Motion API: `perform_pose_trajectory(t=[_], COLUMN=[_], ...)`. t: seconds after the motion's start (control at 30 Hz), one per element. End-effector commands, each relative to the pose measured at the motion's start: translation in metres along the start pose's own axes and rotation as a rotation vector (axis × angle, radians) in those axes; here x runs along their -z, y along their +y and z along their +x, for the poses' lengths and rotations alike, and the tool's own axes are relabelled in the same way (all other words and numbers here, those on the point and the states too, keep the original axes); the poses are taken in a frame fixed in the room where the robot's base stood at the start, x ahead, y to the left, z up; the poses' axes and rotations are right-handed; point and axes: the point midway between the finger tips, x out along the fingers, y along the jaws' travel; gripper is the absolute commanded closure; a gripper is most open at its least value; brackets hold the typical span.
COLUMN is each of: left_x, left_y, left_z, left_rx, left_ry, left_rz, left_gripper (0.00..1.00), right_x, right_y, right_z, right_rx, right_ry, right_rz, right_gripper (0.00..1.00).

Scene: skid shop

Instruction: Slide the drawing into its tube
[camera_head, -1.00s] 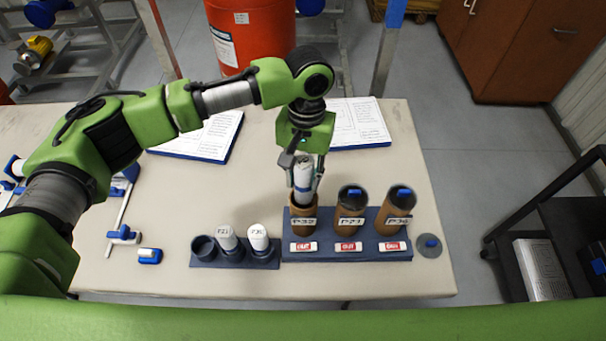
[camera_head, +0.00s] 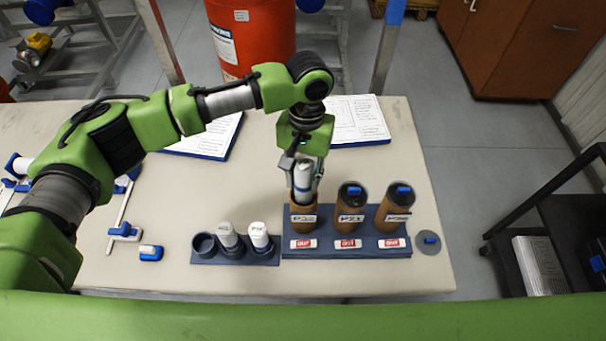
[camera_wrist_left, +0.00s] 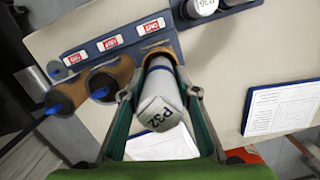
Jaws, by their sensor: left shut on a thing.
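My left gripper (camera_head: 304,166) is shut on a white rolled drawing (camera_head: 303,180) with a dark band. The roll is upright, its lower end inside the mouth of the open brown tube (camera_head: 303,221) labelled P32. In the left wrist view the drawing (camera_wrist_left: 158,108) shows "P32" on its end, between the fingers of the left gripper (camera_wrist_left: 160,98). How deep its lower end reaches is hidden by the tube wall. My right gripper is not in view.
Two brown tubes with black caps (camera_head: 352,205) (camera_head: 396,207) stand right of it in a blue rack (camera_head: 318,252) with red "OUT" tags. A small holder (camera_head: 205,257) holds two white rolls, one socket empty. A round grey lid (camera_head: 428,241) lies at right.

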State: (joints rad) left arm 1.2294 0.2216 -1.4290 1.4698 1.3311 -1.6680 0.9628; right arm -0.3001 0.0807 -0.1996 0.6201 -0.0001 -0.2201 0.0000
Motion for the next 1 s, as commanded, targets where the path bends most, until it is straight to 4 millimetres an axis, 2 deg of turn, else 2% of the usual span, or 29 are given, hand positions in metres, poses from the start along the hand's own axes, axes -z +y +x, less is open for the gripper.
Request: perform_pose_trajectory(t=[1.0], left_x=[0.002], left_y=[0.000], left_z=[0.010], left_rx=[-0.001], left_ry=[0.001], left_rz=[0.000], left_gripper=[0.95], right_x=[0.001], right_y=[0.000], right_z=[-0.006], right_rx=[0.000], right_ry=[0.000], right_rz=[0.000], right_gripper=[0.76])
